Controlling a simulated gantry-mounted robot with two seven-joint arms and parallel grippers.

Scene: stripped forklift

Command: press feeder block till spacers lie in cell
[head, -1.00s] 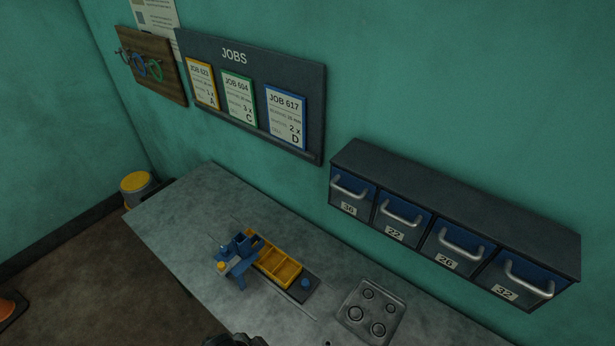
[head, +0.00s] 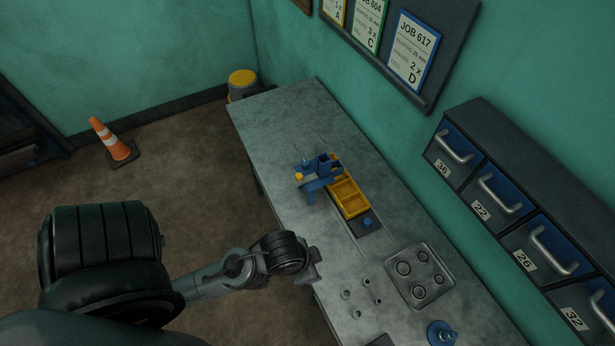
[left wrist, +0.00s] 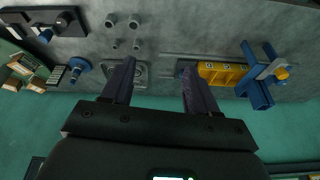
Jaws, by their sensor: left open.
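A blue feeder fixture (head: 311,184) with a yellow knob stands on the bench, at the far end of a yellow tray (head: 352,200) with open cells. It also shows at the right of the left wrist view (left wrist: 255,92), beside the yellow tray (left wrist: 212,73). I cannot tell which part of the fixture is the feeder block. No spacers can be made out in the cells. My left gripper (head: 316,268) is near the bench's front edge, apart from the fixture. In the left wrist view its two fingers (left wrist: 158,70) are spread and empty. My right gripper is not in view.
Several small grey cylinders (head: 366,283) stand on the bench by a grey plate (head: 413,290) with rings. A blue knobbed item (head: 441,334) is at the near end. Numbered blue drawers (head: 498,195) and a job board (head: 462,35) line the wall. A cone (head: 109,138) stands on the floor.

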